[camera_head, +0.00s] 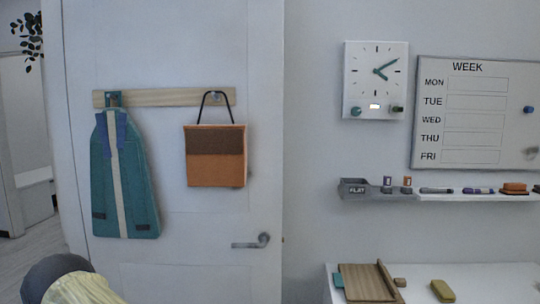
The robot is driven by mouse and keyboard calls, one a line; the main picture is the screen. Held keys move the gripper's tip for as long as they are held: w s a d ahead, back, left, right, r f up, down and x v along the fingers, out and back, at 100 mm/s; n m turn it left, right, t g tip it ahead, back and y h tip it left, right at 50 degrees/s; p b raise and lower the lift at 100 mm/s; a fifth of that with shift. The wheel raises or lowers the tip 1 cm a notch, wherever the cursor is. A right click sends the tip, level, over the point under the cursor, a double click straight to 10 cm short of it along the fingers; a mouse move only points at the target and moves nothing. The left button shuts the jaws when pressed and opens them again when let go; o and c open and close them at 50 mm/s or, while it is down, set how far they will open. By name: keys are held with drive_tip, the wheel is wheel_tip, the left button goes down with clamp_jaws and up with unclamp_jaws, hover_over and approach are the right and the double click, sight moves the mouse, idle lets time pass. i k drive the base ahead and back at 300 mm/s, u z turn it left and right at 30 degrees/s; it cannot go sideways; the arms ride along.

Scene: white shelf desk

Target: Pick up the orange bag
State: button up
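The orange bag (215,172) hangs on the white door in the head view, left of the middle. It is a boxy bag with a brown upper panel and a thin dark handle. The handle loops over a hook on a wooden rail (160,97). At the bottom left corner, a rounded dark grey and pale yellow shape shows, perhaps part of my arm. My gripper's fingers do not show in this view.
A teal bag or garment (124,180) hangs left of the orange bag. A door handle (252,241) sticks out below right. A white desk (470,280) with a wooden stand (368,283) and a narrow shelf (450,195) are at the right.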

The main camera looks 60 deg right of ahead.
sight(216, 154)
drive_tip(key=z, duration=1.6)
